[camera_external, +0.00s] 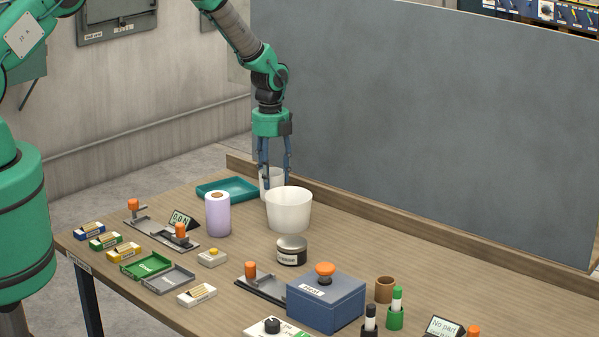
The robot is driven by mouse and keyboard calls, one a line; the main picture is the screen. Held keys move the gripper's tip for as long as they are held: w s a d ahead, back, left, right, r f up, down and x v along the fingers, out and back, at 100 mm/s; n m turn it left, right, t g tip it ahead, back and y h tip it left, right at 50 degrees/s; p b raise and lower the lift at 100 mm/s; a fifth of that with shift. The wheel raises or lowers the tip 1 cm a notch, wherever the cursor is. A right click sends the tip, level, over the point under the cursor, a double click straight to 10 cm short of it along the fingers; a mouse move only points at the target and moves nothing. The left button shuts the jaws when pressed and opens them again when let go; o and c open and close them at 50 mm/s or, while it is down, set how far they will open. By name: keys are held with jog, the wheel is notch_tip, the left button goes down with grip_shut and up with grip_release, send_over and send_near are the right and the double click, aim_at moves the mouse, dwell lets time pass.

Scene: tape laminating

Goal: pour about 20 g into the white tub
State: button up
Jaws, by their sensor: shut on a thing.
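A wide white tub (289,212) stands upright on the wooden table in the middle of the picture. My gripper (275,178) points down just behind the tub. Its blue fingers are shut on a smaller white cup (271,183), which looks upright. The tub hides part of the cup's lower right side, and I cannot tell whether the cup touches the table. The contents of cup and tub cannot be seen.
A teal tray (227,189) lies left of the cup. A lilac roll (217,214) stands left of the tub, and a dark lidded jar (291,251) in front. A blue box (325,300) is nearer. A grey panel (430,120) rises behind. The table right of the tub is clear.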

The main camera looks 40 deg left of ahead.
jog(key=shift+r, duration=0.1)
dwell(0.3)
notch_tip(320, 180, up, 7)
dwell(0.6)
jog(key=shift+s, duration=0.1)
dwell(0.5)
jog(key=s+a+f+n+b, duration=0.2)
jog(key=s+n+b, duration=0.6)
jog(key=n+b, duration=0.3)
jog(key=s+a+f+n+b, duration=0.2)
jog(key=s+n+b, duration=0.5)
jog(key=n+b, duration=0.4)
jog(key=shift+s+a+f+n+b, duration=0.35)
jog(key=shift+s+a+n+b, duration=0.1)
jog(key=shift+n, duration=1.05)
jog(key=shift+w, duration=0.2)
